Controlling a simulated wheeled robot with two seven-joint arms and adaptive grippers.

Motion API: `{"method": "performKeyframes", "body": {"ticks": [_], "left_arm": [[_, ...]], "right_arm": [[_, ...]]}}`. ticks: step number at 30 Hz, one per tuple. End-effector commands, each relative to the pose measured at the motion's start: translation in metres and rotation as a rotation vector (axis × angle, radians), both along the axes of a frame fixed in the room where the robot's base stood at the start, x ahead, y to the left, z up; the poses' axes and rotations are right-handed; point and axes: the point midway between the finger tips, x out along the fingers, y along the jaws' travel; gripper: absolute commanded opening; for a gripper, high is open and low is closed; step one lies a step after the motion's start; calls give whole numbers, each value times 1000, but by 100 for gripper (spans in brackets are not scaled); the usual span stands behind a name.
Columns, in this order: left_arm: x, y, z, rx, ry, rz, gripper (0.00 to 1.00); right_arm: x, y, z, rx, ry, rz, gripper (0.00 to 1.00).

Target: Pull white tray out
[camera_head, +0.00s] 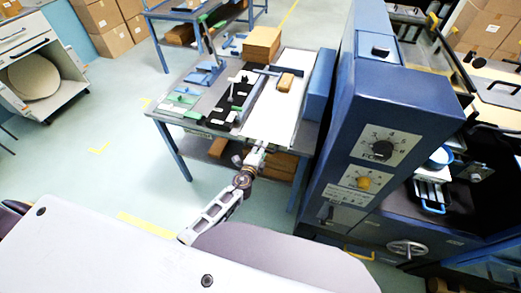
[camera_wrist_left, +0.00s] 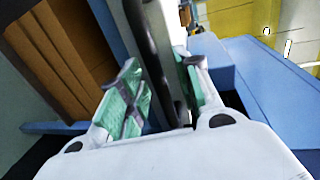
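The white tray (camera_head: 268,118) lies as a long flat sheet on the right part of the table, with a small brown box on it. My left gripper (camera_head: 256,157) is at its near end, by the table's front edge. In the left wrist view, my left gripper's green-padded fingers (camera_wrist_left: 158,92) stand on either side of a white and dark edge that runs between them. Their pad faces show, so they look spread; firm contact with the edge is not visible. My right gripper is not in view.
A small brown box (camera_head: 286,82) lies on the tray, and a larger one (camera_head: 262,44) stands behind. A blue machine (camera_head: 375,130) rises close on the right. Green and black parts (camera_head: 185,97) lie left of the tray. Open floor (camera_head: 100,130) lies left.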

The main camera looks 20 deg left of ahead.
Motion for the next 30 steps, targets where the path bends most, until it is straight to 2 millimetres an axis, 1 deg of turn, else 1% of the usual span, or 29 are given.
{"method": "performKeyframes", "body": {"ticks": [3,11,30], "left_arm": [[0,0,0,0,0,0,34],[0,0,0,-1,0,0,0],[-1,0,-1,-2,2,0,0]], "right_arm": [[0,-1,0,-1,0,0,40],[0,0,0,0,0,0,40],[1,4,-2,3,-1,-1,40]]}}
